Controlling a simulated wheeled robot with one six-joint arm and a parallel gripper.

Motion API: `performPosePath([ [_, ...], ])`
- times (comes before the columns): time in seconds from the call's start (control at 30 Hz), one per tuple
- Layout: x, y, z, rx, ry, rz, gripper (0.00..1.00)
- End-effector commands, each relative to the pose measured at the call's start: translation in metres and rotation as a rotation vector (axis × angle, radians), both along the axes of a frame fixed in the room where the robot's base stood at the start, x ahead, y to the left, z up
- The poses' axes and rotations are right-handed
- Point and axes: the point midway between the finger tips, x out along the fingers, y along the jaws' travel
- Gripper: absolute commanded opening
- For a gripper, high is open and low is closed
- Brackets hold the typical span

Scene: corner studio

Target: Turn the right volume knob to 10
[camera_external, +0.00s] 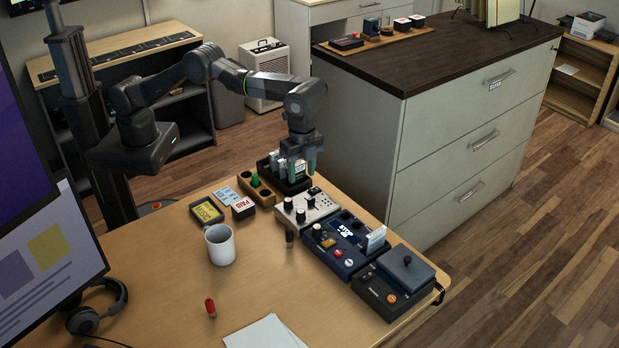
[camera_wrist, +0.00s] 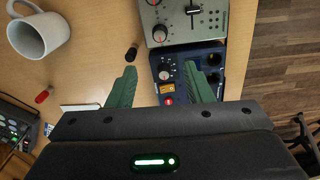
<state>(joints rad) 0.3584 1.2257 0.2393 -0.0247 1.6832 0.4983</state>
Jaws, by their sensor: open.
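A light grey mixer panel (camera_external: 322,207) stands on the desk with two dark, white-topped round knobs along its near edge: a left knob (camera_external: 288,204) and a right knob (camera_external: 300,215). Scale marks are too small to read. My gripper (camera_external: 301,174) is open and empty, pointing down above the far end of the panel. In the wrist view its green fingers (camera_wrist: 160,68) are apart and frame a blue box below.
The dark blue box (camera_external: 345,240) with a knob, red button and card sits beside the panel. A black box (camera_external: 393,284) is farther right. A black card tray (camera_external: 268,171) is near my fingers.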

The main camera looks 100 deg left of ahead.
Motion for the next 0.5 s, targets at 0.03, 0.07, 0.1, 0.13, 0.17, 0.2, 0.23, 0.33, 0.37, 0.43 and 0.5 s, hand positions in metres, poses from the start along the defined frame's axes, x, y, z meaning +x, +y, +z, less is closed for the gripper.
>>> performPosePath([
  [0.03,0.000,0.001,0.000,-0.007,-0.002,-0.005,0.46],
  [0.07,0.000,0.002,-0.001,-0.015,-0.008,-0.011,0.46],
  [0.1,-0.001,0.003,-0.001,-0.028,-0.015,-0.018,0.46],
  [0.13,-0.001,0.004,-0.003,-0.040,-0.021,-0.027,0.46],
  [0.17,-0.002,0.006,-0.003,-0.056,-0.030,-0.037,0.46],
  [0.2,-0.003,0.008,-0.005,-0.076,-0.044,-0.050,0.46],
  [0.23,-0.004,0.010,-0.006,-0.094,-0.055,-0.058,0.46],
  [0.33,-0.010,0.016,-0.009,-0.153,-0.102,-0.089,0.46],
  [0.37,-0.013,0.019,-0.010,-0.169,-0.116,-0.095,0.46],
  [0.43,-0.018,0.025,-0.012,-0.203,-0.151,-0.107,0.46],
  [0.5,-0.024,0.030,-0.014,-0.230,-0.185,-0.116,0.46],
])
